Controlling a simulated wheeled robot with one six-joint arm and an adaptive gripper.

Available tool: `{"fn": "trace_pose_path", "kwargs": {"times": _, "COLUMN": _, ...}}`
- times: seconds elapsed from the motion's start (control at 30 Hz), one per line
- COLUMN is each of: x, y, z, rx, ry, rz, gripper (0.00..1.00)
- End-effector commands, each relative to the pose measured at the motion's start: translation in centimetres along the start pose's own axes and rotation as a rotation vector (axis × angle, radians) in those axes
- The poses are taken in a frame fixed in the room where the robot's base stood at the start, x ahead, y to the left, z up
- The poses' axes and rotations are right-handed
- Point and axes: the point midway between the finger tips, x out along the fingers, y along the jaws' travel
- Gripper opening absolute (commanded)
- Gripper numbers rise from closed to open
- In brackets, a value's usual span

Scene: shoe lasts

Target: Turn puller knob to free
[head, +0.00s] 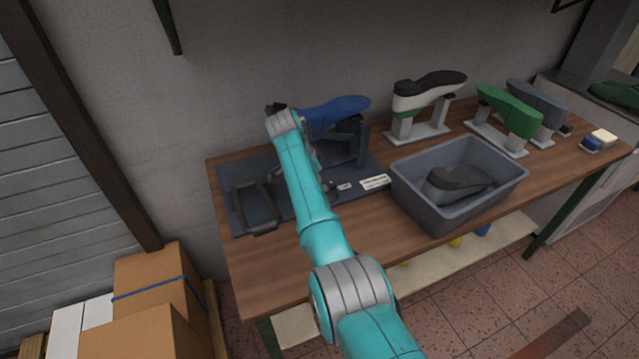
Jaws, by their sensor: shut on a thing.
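The puller (363,145) is a dark device standing on a dark base plate (285,205) at the left of the bench. A blue shoe last (335,112) sits on top of it, toe to the right. A dark looped handle (262,228) lies at the plate's front left. My teal arm reaches over the plate. My gripper (316,166) is at the puller, mostly behind my own wrist and forearm. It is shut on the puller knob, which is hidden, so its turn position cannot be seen.
A grey bin (445,210) holds a dark last (457,182). White-and-black (425,92), green (510,108) and grey (540,102) lasts stand behind on stands. Cardboard boxes (150,295) stand on the floor at left. The bench's front left is clear.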

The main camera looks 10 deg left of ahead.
Motion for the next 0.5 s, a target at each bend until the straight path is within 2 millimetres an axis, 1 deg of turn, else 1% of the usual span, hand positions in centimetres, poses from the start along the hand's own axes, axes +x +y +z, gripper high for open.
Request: {"fn": "trace_pose_path", "kwargs": {"times": 0.5, "x": 0.03, "y": -0.03, "z": 0.04, "rx": 0.033, "ry": 0.000, "rz": 0.013, "gripper": 0.00}}
